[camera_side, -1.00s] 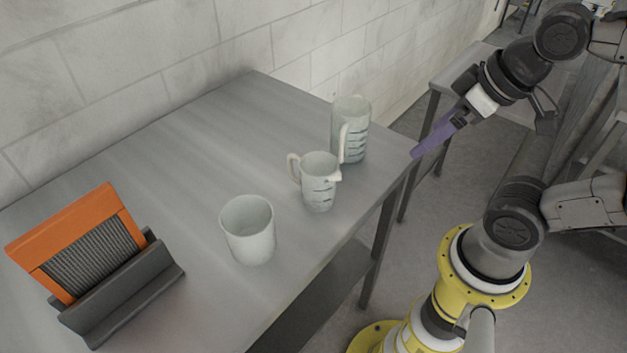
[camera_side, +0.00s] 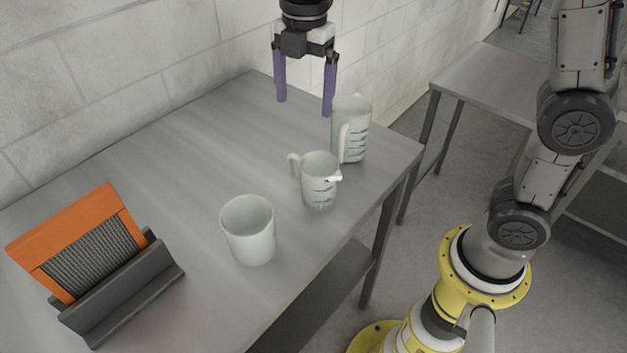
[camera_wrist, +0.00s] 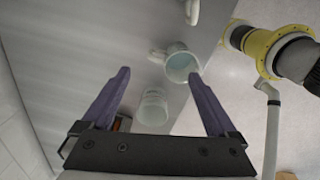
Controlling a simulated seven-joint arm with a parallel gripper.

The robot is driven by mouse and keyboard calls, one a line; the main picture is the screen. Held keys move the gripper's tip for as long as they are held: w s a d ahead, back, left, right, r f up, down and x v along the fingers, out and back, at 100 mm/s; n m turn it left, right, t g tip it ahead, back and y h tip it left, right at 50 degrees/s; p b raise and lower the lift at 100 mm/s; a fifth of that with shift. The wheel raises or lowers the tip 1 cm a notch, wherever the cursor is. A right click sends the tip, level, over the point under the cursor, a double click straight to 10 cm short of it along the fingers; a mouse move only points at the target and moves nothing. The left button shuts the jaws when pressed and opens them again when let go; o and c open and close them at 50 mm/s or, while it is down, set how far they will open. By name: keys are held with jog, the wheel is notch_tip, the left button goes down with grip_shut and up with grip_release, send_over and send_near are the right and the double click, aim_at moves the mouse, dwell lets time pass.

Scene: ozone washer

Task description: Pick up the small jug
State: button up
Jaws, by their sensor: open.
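The small jug (camera_side: 320,188), pale with dark measuring marks, stands upright on the table in the side view, handle to the left and spout to the right. In the wrist view, the small jug (camera_wrist: 181,64) shows from above near the right fingertip, with its handle to the left. My gripper (camera_side: 305,107) points down with its two purple fingers wide apart and nothing between them. It hangs above the back part of the table, higher in the side picture than the small jug and apart from it. The gripper's fingers (camera_wrist: 159,73) also show in the wrist view.
A taller jug (camera_side: 351,128) stands close behind the small jug. A plain cup (camera_side: 248,232) stands in front to the left. An orange-framed filter (camera_side: 82,245) leans in a dark holder on the grey table (camera_side: 180,160). A block wall (camera_side: 120,70) runs along the back.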

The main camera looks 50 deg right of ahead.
jog(key=shift+g, duration=0.4)
jog(key=f, duration=0.1)
jog(key=a+f, duration=0.1)
jog(key=f, duration=0.1)
jog(key=shift+w+a+f, duration=0.3)
jog(key=shift+w, duration=0.1)
notch_tip(320, 180, down, 7)
jog(key=shift+s+r, duration=0.1)
jog(key=shift+s, duration=0.05)
jog(key=shift+f, duration=3.15)
grip_shut()
